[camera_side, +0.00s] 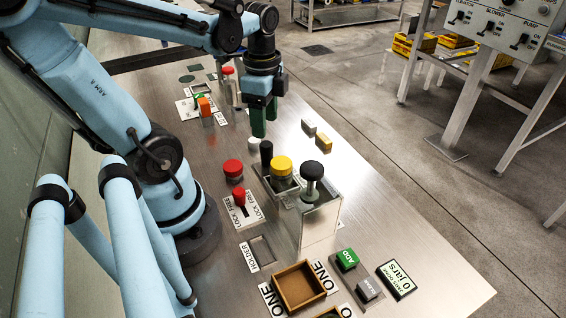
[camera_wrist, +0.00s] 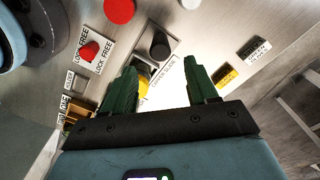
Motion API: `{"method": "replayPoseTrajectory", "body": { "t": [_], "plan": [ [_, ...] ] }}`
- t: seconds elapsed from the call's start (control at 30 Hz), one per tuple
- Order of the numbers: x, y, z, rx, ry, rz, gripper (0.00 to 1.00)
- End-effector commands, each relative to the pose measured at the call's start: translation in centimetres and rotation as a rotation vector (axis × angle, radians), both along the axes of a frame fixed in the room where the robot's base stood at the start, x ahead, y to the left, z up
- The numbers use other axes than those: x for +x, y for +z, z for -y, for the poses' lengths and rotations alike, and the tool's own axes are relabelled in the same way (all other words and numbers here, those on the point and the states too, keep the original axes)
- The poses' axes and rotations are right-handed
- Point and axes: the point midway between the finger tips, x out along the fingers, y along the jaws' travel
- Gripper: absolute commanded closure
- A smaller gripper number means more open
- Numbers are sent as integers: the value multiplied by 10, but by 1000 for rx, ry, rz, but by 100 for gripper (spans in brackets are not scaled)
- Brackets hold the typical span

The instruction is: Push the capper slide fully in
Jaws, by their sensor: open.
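The capper (camera_side: 320,222) is a metal block with a black round knob (camera_side: 312,171) on a grey stem. A jar with a yellow lid (camera_side: 281,165) stands just left of the block. A black upright peg (camera_side: 266,151), possibly the slide's handle, stands at the far end of the assembly; it also shows in the wrist view (camera_wrist: 160,46). How far in the slide sits is unclear. My gripper (camera_side: 265,122), with green fingers, is open and empty above the table, beyond the peg. In the wrist view its fingertips (camera_wrist: 162,72) are apart, with the yellow lid partly hidden behind one finger.
A wooden tray (camera_side: 299,288), green ADD button (camera_side: 346,259) and grey button (camera_side: 369,289) are in front. Small yellow and black blocks (camera_side: 316,134) lie right.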

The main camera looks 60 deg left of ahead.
Motion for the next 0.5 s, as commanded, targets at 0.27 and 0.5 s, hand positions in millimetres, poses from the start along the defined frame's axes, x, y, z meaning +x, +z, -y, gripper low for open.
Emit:
{"method": "replayPoseTrajectory", "body": {
  "t": [0.27,0.5],
  "plan": [
    [1,-32,0,0,1,1,42],
    [1,-56,0,1,1,2,42]
  ]
}}
